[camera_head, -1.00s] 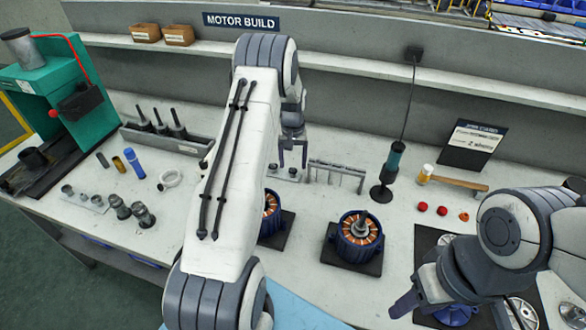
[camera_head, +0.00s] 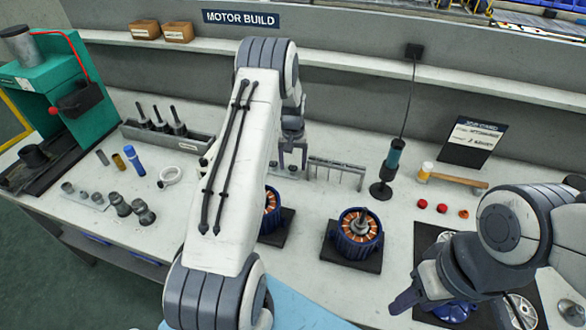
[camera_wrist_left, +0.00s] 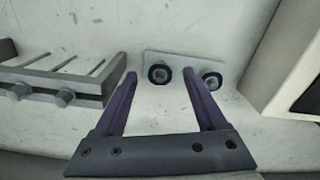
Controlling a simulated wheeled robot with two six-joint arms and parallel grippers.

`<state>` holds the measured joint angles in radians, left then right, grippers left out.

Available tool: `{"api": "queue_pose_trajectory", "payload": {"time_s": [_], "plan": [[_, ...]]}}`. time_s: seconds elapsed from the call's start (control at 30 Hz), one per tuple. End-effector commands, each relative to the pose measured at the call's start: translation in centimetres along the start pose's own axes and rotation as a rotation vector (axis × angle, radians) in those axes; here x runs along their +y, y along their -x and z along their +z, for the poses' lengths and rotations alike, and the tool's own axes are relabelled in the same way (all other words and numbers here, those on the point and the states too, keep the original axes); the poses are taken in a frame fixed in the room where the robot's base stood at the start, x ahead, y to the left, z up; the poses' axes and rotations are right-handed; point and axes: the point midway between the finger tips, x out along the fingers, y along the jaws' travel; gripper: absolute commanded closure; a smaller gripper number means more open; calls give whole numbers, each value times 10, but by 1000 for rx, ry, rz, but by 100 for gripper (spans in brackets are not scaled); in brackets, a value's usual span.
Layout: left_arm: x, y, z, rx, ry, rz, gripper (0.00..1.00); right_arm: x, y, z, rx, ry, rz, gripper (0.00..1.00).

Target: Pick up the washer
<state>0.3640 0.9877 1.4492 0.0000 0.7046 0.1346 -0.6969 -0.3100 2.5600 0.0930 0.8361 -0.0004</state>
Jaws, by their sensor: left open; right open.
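Two small dark rings stand on a pale plate (camera_wrist_left: 185,60) in the left wrist view. The left ring (camera_wrist_left: 160,74) looks like a washer around a stub, and a similar ring (camera_wrist_left: 212,80) is to its right. My left gripper (camera_wrist_left: 160,73) is open and empty, its fingertips on either side of the left ring; I cannot tell its height above it. In the head view my left gripper (camera_head: 292,165) is low over the plate, which it partly hides. My right gripper (camera_head: 448,306) is open near the front right, over a blue part (camera_head: 457,311).
A slotted grey rack (camera_head: 337,172) stands close beside my left gripper. Copper-wound motor bodies (camera_head: 360,235) sit in front. A white ring (camera_head: 170,177) lies at left.

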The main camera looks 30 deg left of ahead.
Motion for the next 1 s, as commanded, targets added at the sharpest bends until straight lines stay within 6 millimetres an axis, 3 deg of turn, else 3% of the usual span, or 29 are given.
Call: {"api": "queue_pose_trajectory", "payload": {"time_s": [0.13,0.17,0.33,0.73,0.87,1.0], "plan": [[0,0,0,0,0,0,27,0,0,0,0,0,0,50],[0,0,0,0,0,0,31,0,0,0,0,0,0,50],[0,0,0,0,0,0,95,0,0,0,0,0,0,50],[0,5,0,1,0,0,95,0,3,0,0,0,0,50],[0,20,-1,5,0,1,95,0,-2,0,0,0,0,50],[0,49,-1,5,0,1,95,1,-8,0,0,0,0,50]]}}
